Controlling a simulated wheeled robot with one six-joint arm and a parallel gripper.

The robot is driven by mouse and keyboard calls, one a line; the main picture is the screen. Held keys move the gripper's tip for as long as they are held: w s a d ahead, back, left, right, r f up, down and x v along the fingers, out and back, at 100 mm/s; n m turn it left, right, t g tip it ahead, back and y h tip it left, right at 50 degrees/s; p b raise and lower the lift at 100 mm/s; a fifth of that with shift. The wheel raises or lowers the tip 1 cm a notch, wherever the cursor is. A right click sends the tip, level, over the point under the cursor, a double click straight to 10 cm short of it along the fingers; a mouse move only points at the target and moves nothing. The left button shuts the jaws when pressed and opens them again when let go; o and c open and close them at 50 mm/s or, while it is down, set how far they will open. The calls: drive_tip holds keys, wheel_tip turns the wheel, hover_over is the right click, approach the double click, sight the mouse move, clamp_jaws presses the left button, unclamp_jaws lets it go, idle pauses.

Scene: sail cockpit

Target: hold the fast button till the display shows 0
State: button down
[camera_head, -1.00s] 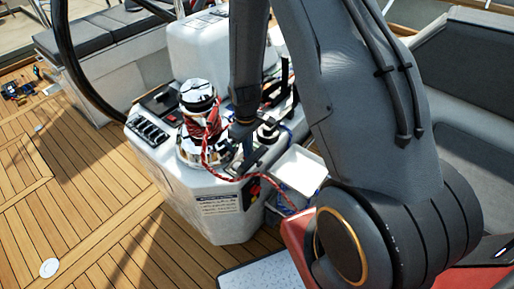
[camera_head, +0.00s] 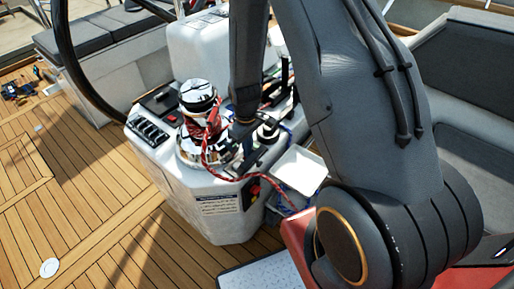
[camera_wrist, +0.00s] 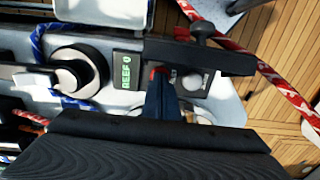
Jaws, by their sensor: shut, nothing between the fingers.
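The display (camera_wrist: 127,70) is a small lit green panel in the wrist view, reading "REEF" followed by what looks like a 0. My gripper (camera_wrist: 160,78) is shut and empty, its dark blue fingertips over the button panel just right of the display. A red spot, likely a button (camera_wrist: 157,72), shows at the fingertips; whether they touch it I cannot tell. A round grey button (camera_wrist: 194,82) lies right of the fingers. The button lettering is partly hidden, so I cannot read which is fast. In the head view my arm hides the display and buttons.
A chrome winch (camera_head: 197,97) wound with red rope (camera_head: 209,128) stands on the white console (camera_head: 215,215). A black knob (camera_wrist: 79,70) and blue rope (camera_wrist: 38,40) lie left of the display. Open teak deck (camera_head: 80,200) is at left.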

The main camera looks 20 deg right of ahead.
wheel_tip(320, 180, up, 9)
drive_tip(key=p, duration=0.6)
drive_tip(key=shift+r, duration=0.1)
idle(0.3)
drive_tip(key=s+r+m+t+b, duration=0.1)
drive_tip(key=s+r+m+b, duration=0.5)
drive_tip(key=s+r, duration=0.7)
drive_tip(key=shift+a+b, duration=0.15)
drive_tip(key=shift+b, duration=0.8)
